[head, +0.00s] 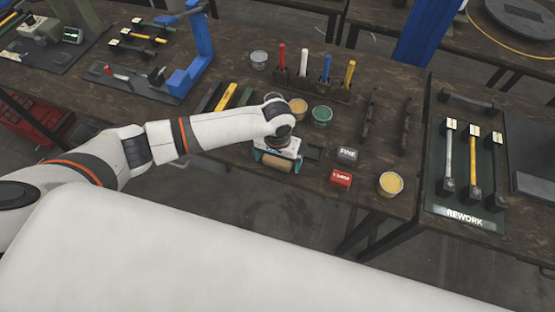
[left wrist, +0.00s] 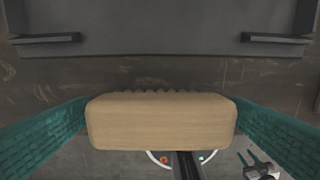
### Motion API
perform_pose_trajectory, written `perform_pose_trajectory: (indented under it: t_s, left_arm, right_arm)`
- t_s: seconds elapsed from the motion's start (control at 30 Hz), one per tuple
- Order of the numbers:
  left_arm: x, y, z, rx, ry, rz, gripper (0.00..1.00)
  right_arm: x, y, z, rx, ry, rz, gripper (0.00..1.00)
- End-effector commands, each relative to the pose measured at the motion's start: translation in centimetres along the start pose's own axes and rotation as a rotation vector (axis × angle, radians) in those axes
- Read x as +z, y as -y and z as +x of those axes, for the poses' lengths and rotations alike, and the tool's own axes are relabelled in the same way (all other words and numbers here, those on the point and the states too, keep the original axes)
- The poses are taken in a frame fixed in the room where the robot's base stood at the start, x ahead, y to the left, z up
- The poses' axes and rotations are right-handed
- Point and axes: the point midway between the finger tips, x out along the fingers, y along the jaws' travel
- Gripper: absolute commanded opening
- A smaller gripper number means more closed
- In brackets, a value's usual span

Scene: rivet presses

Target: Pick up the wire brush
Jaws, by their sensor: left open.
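The wire brush shows in the left wrist view as a tan wooden block (left wrist: 160,120) with a ridged far edge. It lies near the front edge of the table. In the head view its wooden part (head: 277,162) shows below my left gripper (head: 275,160). The left gripper is open, with one teal finger on each side of the block in the left wrist view (left wrist: 160,130). Small gaps seem to remain; I cannot tell whether a finger touches it. The brush's underside is hidden.
A black holder (head: 311,152), a grey FINE block (head: 347,155) and a red block (head: 341,179) sit right of the gripper. Open cans, yellow (head: 391,183) and green (head: 322,115), stand nearby. A rack of coloured-handled tools (head: 315,88) is behind. The REWORK tray (head: 464,218) lies on the right table.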

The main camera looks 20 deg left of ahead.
Motion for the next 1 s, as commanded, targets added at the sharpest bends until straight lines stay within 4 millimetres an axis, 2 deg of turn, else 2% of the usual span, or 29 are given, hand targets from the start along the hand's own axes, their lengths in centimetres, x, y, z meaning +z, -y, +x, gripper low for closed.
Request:
perform_pose_trajectory:
  t_s: [0.23, 0.5, 0.77, 0.87, 1.0]
  left_arm:
    - [0.0, 0.0, 0.2, -0.001, 0.001, 0.001, 1.0]
    - [0.0, 0.0, 0.2, -0.001, 0.001, 0.0, 0.56]
    - [0.1, 0.0, -0.1, -0.001, 0.002, 0.0, 0.54]
    - [0.1, 0.0, -1.1, -0.003, 0.003, 0.0, 0.54]
    - [0.1, 0.1, -3.7, -0.004, 0.005, 0.002, 0.54]
  right_arm:
    - [0.0, 0.0, 0.0, 0.0, 0.0, 0.0, 0.36]
    - [0.1, -0.1, 0.0, 0.002, 0.001, 0.001, 0.36]
    - [0.2, -0.3, 0.0, 0.004, 0.003, 0.002, 0.36]
    - [0.2, -0.3, 0.1, 0.004, 0.003, 0.002, 0.36]
    - [0.2, -0.3, 0.4, 0.004, 0.003, 0.002, 0.36]
